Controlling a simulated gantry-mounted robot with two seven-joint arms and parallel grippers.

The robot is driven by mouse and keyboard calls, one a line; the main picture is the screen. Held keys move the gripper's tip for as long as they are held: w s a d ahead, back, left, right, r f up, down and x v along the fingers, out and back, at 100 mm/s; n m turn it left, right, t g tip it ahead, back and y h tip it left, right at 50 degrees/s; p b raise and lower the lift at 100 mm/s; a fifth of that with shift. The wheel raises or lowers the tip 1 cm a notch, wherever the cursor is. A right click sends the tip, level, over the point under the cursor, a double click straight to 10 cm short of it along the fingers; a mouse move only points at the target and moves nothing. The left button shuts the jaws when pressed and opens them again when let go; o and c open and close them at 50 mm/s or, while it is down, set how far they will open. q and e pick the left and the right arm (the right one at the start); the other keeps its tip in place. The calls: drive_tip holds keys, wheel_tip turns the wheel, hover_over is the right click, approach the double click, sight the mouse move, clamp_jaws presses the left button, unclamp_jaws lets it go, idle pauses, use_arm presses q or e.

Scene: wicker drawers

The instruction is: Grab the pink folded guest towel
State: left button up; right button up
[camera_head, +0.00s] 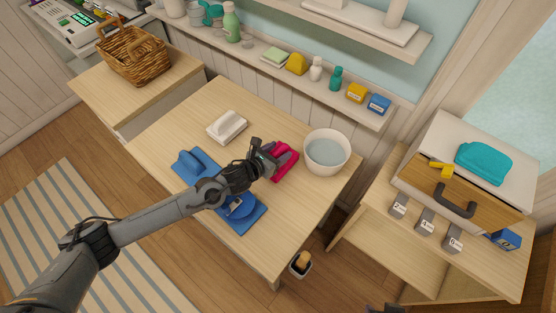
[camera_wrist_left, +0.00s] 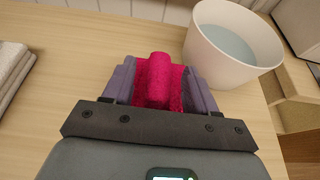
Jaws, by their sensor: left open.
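The pink folded guest towel (camera_head: 284,161) lies on the wooden table (camera_head: 290,219), just left of a white bowl. My left gripper (camera_head: 271,157) is at the towel, its arm coming in from the left. In the left wrist view, the towel (camera_wrist_left: 158,82) shows between the two open fingers of my left gripper (camera_wrist_left: 160,85). The fingers stand on either side of it; I cannot tell whether they touch it. Part of the towel is hidden by the gripper. My right gripper is not clearly in view.
The white bowl (camera_head: 326,153) with pale water stands close right of the towel. A folded white towel (camera_head: 227,127) lies behind left, and a blue mat (camera_head: 247,222) with blue items lies in front. A wicker basket (camera_head: 134,55) stands at upper left. The table's front right is clear.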

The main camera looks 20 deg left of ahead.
use_arm(q)
drive_tip(key=shift+w+f, duration=0.1)
drive_tip(key=c, duration=1.1)
clamp_jaws()
